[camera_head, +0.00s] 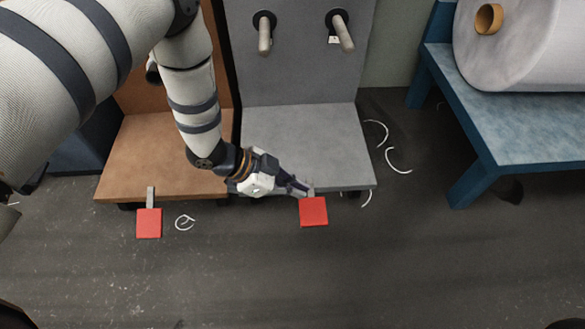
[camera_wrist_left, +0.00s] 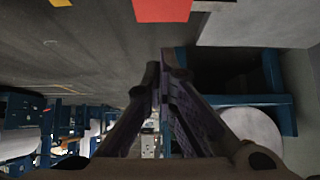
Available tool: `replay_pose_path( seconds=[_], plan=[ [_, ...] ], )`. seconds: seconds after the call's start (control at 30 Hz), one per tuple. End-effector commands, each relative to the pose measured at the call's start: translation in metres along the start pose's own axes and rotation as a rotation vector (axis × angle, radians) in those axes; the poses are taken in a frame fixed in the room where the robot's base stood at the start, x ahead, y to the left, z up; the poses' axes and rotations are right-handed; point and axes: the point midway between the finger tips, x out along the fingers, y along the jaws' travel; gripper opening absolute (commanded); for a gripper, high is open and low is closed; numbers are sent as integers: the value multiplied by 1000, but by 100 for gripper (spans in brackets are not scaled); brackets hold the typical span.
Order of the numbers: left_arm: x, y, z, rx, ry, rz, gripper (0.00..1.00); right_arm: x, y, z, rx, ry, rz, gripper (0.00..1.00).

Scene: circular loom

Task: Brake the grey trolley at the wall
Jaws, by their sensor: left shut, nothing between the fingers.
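The grey trolley (camera_head: 300,135) stands with its upright panel at the back and two pegs on it. Its red brake pedal (camera_head: 313,211) sticks out at the front edge on a short grey bar. My left gripper (camera_head: 304,190) is shut and empty, close beside the pedal's bar at the trolley's front edge. I cannot tell whether it touches. In the left wrist view the red pedal (camera_wrist_left: 162,10) shows at the top, above the shut fingertips (camera_wrist_left: 160,62). My right gripper is not in view.
A brown trolley (camera_head: 160,150) with its own red pedal (camera_head: 149,223) stands to the left. A blue stand (camera_head: 510,110) holding a large white roll (camera_head: 525,40) is at the right. White strips (camera_head: 397,162) lie on the floor. The floor in front is largely clear.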

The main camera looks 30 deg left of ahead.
Motion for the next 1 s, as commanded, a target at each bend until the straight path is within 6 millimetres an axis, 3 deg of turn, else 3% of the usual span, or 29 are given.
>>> replay_pose_path(
  seconds=[0.03,0.2,0.4,1.0],
  plan=[
    [16,1,4,-1,-1,5,0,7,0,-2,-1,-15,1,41],
    [53,1,5,-3,-2,4,0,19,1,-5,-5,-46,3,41],
    [77,1,23,-4,-2,3,0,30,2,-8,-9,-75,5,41],
    [85,4,30,31,1,-29,0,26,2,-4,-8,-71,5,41]
  ],
)
